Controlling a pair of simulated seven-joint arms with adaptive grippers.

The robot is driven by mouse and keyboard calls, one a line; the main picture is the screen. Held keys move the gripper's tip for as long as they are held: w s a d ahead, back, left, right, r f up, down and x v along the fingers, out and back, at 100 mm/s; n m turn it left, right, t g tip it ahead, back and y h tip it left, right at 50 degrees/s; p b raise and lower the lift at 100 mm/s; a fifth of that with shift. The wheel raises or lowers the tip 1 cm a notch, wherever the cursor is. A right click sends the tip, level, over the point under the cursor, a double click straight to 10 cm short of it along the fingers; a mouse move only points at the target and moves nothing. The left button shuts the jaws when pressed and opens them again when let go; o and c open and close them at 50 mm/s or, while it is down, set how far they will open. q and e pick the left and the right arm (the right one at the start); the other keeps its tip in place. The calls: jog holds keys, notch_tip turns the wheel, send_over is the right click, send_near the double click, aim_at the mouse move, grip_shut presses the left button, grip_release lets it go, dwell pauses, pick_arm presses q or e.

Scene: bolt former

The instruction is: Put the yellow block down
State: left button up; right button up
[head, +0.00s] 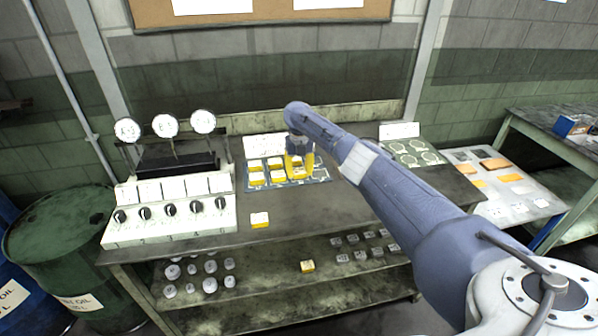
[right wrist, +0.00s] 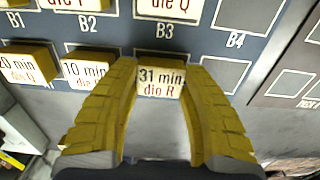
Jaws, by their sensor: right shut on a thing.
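The yellow block held by my right gripper has a white label reading "31 min die R" (right wrist: 160,84). My right gripper (head: 298,172) is over the blue-grey board (head: 320,172) on the bench. In the right wrist view its two yellow fingers (right wrist: 161,72) stand on either side of the block and are shut on it. The block is just below the B3 mark, in line with the neighbouring blocks of that row; I cannot tell whether it touches the board. The square below B4 (right wrist: 226,72) is empty. My left gripper is in neither view.
Other labelled yellow blocks sit on the board, including "10 min" (right wrist: 86,69) just left of the left finger. A single block (head: 260,220) lies at the bench's front. A knob panel (head: 170,212) and gauges (head: 165,125) stand left. A block (head: 307,266) lies on the lower shelf.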

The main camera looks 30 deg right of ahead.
aim_at(299, 171)
jog(key=o, duration=0.8)
jog(key=shift+f, duration=0.1)
notch_tip(299, 171, up, 12)
jog(key=shift+r, duration=0.15)
